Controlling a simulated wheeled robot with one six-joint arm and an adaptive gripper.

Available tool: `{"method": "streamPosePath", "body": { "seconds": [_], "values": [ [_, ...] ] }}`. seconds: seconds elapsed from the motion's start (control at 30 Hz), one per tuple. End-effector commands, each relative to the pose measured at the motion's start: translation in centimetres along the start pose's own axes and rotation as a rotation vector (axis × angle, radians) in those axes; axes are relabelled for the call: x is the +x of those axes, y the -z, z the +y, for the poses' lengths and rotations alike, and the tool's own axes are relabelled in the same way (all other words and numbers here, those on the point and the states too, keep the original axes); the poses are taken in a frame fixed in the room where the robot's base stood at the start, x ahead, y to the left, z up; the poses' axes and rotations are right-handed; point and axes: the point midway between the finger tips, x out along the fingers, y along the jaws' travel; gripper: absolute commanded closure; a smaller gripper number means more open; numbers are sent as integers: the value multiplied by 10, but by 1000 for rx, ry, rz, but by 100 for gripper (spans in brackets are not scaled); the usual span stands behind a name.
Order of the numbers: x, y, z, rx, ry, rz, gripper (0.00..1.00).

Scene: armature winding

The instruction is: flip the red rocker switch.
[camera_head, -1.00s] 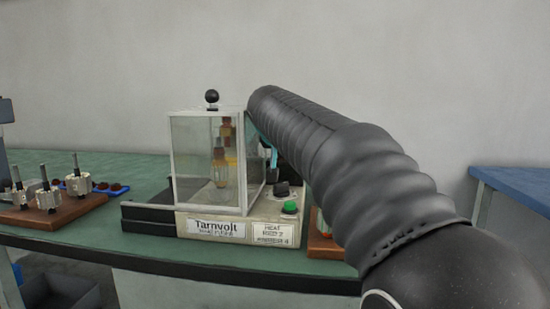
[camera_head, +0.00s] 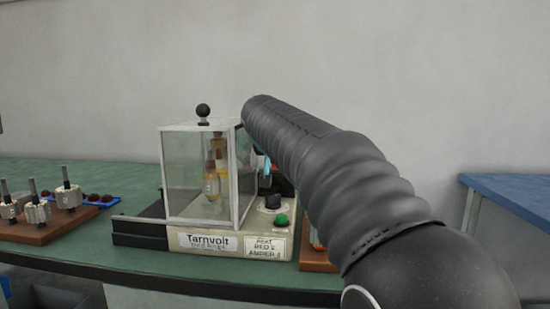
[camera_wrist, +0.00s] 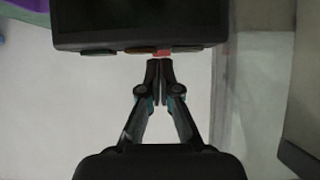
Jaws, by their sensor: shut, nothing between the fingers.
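In the wrist view, a small red piece (camera_wrist: 163,51), likely the red rocker switch, shows at the lower edge of a dark box (camera_wrist: 140,22). My gripper (camera_wrist: 160,64) is shut and empty, its fingertips just below the red piece in the picture; I cannot tell whether they touch it. In the head view, the Tarnvolt machine (camera_head: 188,260) stands on the green bench, with a glass case (camera_head: 180,170), a black knob (camera_head: 272,202) and a green button (camera_head: 281,220). My arm hides its right side and most of my gripper.
Another brown block (camera_head: 314,262) sits right of the machine, partly hidden by my arm. A blue table (camera_head: 510,195) is at the right.

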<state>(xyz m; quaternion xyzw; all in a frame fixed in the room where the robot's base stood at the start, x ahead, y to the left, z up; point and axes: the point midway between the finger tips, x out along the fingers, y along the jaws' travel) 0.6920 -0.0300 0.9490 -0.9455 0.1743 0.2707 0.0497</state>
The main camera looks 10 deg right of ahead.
Motion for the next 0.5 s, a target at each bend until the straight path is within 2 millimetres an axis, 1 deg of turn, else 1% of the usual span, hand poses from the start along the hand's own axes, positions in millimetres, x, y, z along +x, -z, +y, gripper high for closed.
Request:
{"method": "streamPosePath", "body": {
  "seconds": [0.17, 0.37, 0.4, 0.5],
  "values": [
    [-10, 17, 0, 1, 0, 0, 100],
    [-24, 42, 1, 2, -1, 1, 100],
    [-30, 32, 1, 1, 1, 2, 100],
    [-46, 26, 1, 0, 1, 2, 100]
  ]
}}
